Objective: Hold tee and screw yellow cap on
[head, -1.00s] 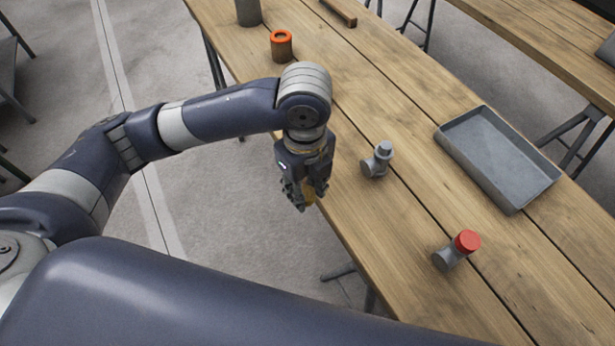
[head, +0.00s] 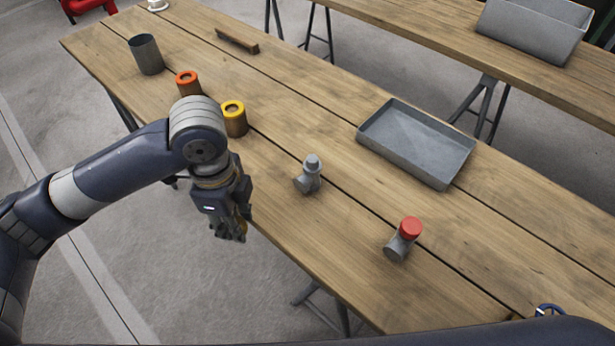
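My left gripper (head: 232,228) points down beside the table's near edge, left of the grey tees.
A grey tray (head: 415,145) lies behind the tees. At the table's left are a yellow-rimmed cylinder (head: 235,124), an orange-rimmed cylinder (head: 190,88), a grey cup (head: 146,56) and a brown bar (head: 237,41). Wood around the tees is clear.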

